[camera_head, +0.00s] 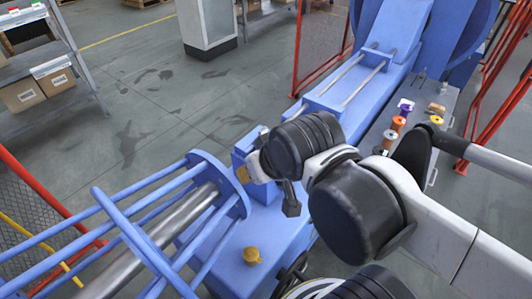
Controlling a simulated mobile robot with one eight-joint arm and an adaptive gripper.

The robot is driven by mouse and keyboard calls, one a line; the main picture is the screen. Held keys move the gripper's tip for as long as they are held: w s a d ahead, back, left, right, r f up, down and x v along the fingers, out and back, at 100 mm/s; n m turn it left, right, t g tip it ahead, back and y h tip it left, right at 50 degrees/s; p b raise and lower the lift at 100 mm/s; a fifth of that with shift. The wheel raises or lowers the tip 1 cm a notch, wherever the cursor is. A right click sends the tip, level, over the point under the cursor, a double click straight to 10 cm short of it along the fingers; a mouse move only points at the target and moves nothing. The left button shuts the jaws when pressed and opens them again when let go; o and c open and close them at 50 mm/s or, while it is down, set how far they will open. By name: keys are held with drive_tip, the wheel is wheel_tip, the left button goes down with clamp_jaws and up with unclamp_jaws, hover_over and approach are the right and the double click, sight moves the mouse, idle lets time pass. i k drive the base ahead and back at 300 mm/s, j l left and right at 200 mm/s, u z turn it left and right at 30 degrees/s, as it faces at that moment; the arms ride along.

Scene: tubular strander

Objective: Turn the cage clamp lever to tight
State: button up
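The blue cage (130,240), made of long bars ending in a round blue plate (222,180), lies at the lower left. A blue block (246,148) with a small yellow mark stands just right of the plate, partly covered by my arm. A dark, blocky piece (291,202) hangs below my wrist beside this block. I cannot tell whether it is the clamp lever or part of my gripper. My arm reaches in from the right, and its wrist is close to the block. My gripper's fingers cannot be made out clearly, nor can any contact.
A yellow knob (252,255) sits on the blue machine base below. Several coloured spools (398,124) stand on a grey bench at the right. Red guard frames (320,50) flank the machine. A shelf with boxes (22,95) stands upper left. The floor between is clear.

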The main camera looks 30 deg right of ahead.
sight(278, 184)
drive_tip(key=k+l, duration=0.15)
drive_tip(key=l, duration=0.2)
drive_tip(key=k+l+u, duration=0.1)
drive_tip(key=l, duration=0.3)
drive_tip(key=k+l, duration=0.15)
drive_tip(key=l, duration=0.2)
drive_tip(key=k+l, duration=0.15)
drive_tip(key=l, duration=0.2)
drive_tip(key=k+l+u, duration=0.1)
drive_tip(key=l, duration=0.25)
drive_tip(key=k, duration=0.05)
